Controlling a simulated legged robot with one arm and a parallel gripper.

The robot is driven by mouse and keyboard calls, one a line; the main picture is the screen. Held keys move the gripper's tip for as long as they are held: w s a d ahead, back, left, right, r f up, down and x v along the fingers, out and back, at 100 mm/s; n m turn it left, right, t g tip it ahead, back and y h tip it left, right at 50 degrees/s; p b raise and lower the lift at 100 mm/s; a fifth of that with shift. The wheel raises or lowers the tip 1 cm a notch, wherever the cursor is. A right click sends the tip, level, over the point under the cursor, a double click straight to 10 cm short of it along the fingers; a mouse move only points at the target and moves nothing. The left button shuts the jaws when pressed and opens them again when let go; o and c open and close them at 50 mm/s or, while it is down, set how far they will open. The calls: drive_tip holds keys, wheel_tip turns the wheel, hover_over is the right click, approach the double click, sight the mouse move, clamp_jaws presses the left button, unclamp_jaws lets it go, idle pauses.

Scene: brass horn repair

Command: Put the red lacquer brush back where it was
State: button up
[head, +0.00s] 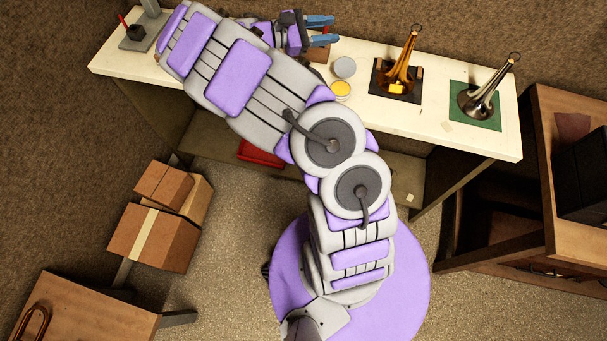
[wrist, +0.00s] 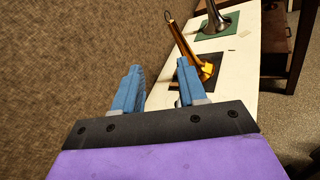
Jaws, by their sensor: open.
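My gripper (head: 328,30) is open over the back of the white bench, its blue fingers pointing right. A small red piece (head: 325,30) shows between the fingers in the head view, just above a brown block (head: 318,54). It may be the red lacquer brush, but most of it is hidden. In the wrist view, the gap between the fingertips (wrist: 156,85) looks empty. Another thin red stick (head: 122,19) leans out of a small black pot (head: 136,32) at the bench's left end. I cannot tell which of the two is the brush.
A grey round tin (head: 344,67) and a yellow-topped tin (head: 341,89) stand near the brown block. A gold horn (head: 400,65) on a black mat and a silver horn (head: 485,95) on a green mat (head: 490,121) stand to the right. The bench's front right is mostly clear.

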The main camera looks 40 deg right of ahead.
drive_tip(key=s+a+r+m+y, duration=0.3)
drive_tip(key=s+m, duration=0.1)
drive_tip(key=s, duration=0.4)
drive_tip(key=s+a+r+m+y, duration=0.3)
drive_tip(key=s+m+y, duration=0.1)
drive_tip(key=s, duration=0.4)
drive_tip(key=s+a+f+m+t+y, duration=0.1)
drive_tip(key=s+a+f+y, duration=0.1)
drive_tip(key=s+a+y, duration=0.2)
drive_tip(key=s+a+f+m+t+y, duration=0.1)
drive_tip(key=s+a+y, duration=0.3)
drive_tip(key=s+a, duration=0.7)
drive_tip(key=a+t, duration=0.1)
drive_tip(key=a, duration=0.6)
drive_tip(key=shift+f+y, duration=0.4)
drive_tip(key=shift+m, duration=0.3)
